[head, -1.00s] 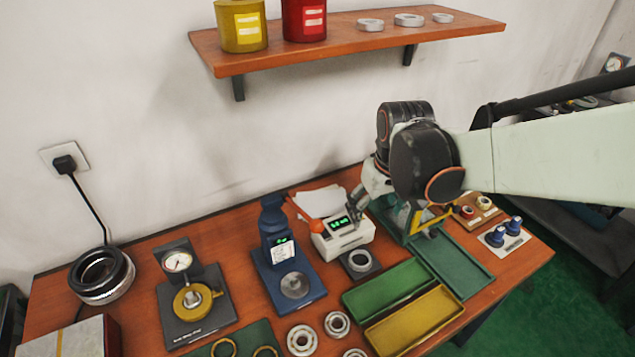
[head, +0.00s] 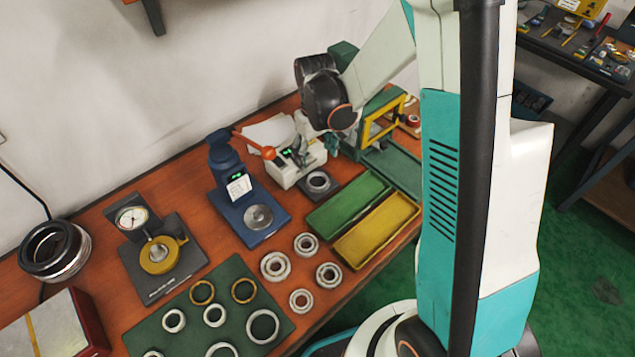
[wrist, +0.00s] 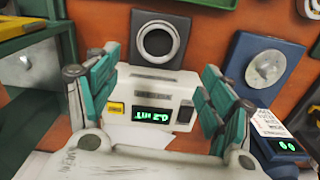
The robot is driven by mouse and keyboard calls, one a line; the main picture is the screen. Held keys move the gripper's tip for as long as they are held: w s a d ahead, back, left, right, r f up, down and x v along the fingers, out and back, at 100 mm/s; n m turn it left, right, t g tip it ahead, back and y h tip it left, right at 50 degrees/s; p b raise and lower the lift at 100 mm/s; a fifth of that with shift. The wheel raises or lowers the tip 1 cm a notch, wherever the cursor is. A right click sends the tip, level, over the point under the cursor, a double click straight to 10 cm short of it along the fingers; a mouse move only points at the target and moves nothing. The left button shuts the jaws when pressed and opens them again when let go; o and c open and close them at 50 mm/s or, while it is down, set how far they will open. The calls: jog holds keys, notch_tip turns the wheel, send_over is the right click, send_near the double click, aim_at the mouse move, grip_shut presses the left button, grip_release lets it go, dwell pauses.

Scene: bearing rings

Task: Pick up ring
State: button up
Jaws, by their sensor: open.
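My gripper (wrist: 158,68) is open and empty, with its teal fingers spread either side of a white device with a green display (wrist: 152,112) in the wrist view. In the head view my gripper (head: 304,148) is over that device, partly hidden by my own arm. A grey ring (wrist: 138,42) lies flat on a dark square pad just beyond the fingertips; it also shows in the head view (head: 318,187). More rings lie on the bench, among them a steel bearing (head: 265,267). Brass and steel rings, such as one brass ring (head: 193,293), lie on a green mat (head: 235,270).
A blue press-like stand (head: 262,238) is left of the device. A green tray (head: 345,205) and a yellow tray (head: 375,235) lie to the right. A green frame with a yellow guard (head: 385,118) stands behind them. A gauge stand (head: 165,285) is at left.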

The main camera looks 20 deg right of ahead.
aim_at(319, 180)
notch_tip(319, 180, down, 4)
jog(key=shift+b, duration=0.45)
jog(key=shift+s+d+f+b, duration=0.1)
jog(key=shift+f+b, duration=0.3)
jog(key=shift+f, duration=0.5)
jog(key=shift+s+d+f+b, duration=0.15)
jog(key=shift+f+b, duration=0.3)
jog(key=shift+f, duration=0.4)
jog(key=shift+s+d+f+b, duration=0.1)
jog(key=shift+f+b, duration=0.3)
jog(key=shift+f, duration=0.5)
jog(key=shift+r, duration=0.1)
jog(key=c, duration=1.2)
jog(key=shift+r, duration=0.1)
